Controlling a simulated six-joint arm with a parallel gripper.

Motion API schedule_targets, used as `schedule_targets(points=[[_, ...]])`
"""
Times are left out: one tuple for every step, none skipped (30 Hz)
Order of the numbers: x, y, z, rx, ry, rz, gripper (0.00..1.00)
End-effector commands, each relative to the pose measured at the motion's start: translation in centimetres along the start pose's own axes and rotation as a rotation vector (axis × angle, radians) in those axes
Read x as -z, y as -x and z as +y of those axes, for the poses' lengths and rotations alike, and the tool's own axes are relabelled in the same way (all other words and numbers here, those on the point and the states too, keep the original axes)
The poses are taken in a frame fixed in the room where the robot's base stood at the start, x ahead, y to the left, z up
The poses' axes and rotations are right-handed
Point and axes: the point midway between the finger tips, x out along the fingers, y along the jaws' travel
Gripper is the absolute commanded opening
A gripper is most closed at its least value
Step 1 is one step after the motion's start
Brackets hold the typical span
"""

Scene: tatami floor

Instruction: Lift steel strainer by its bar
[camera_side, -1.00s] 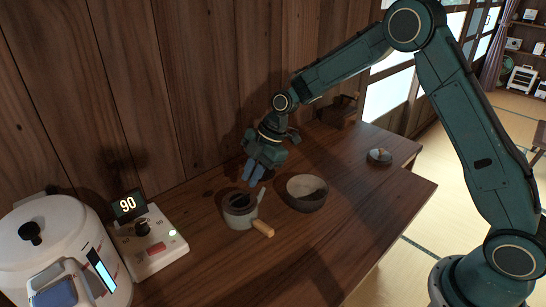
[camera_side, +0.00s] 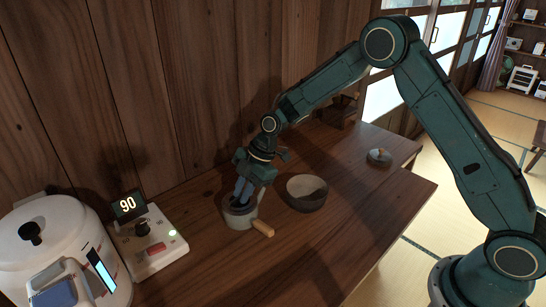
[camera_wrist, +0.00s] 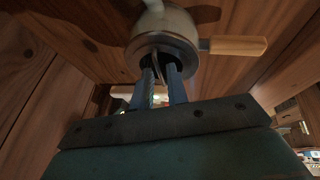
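A small grey pot (camera_side: 238,222) with a wooden handle (camera_side: 263,228) stands on the wooden counter. It also shows at the top of the wrist view (camera_wrist: 165,24). My gripper (camera_side: 241,197) points down over the pot, with its blue fingertips at or inside the mouth. In the wrist view the two fingers of my gripper (camera_wrist: 161,72) are a little apart. A thin curved metal piece, apparently the strainer's bar (camera_wrist: 157,66), shows between them. I cannot see firm contact on it. The rest of the strainer is hidden in the dark pot mouth.
A dark bowl (camera_side: 307,194) stands close to the right of the pot. A white scale-like device (camera_side: 150,243) with a display reading 90 and a white cooker (camera_side: 55,250) are at the left. A small lidded dish (camera_side: 379,157) is at the far right. The wooden wall rises behind.

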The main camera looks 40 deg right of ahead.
Motion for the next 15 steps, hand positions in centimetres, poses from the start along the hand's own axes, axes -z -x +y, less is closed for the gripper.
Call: schedule_targets(points=[[0.01,0.02,0.01,0.0,0.0,0.0,0.16],[0.01,0.02,0.02,0.0,0.0,0.0,0.16],[0.01,0.03,0.02,0.0,0.0,0.0,0.16],[0.01,0.03,0.02,0.0,0.0,0.0,0.16],[0.01,0.04,0.02,0.0,0.0,0.0,0.16],[0.01,0.04,0.02,0.0,0.0,0.0,0.16],[0.01,0.04,0.02,0.0,0.0,0.0,0.16],[0.01,0.05,0.02,0.0,0.0,0.0,0.16],[0.01,0.05,0.02,0.0,0.0,0.0,0.16],[0.01,0.05,0.02,-0.001,0.0,0.0,0.16],[0.01,0.05,0.02,0.0,0.0,0.0,0.14],[0.01,0.06,0.02,0.0,0.0,0.0,0.06],[0.01,0.06,0.02,0.0,0.0,0.0,0.0],[0.01,0.06,0.01,0.0,0.0,0.0,0.0],[0.01,0.06,0.01,0.0,0.0,0.0,0.0]])
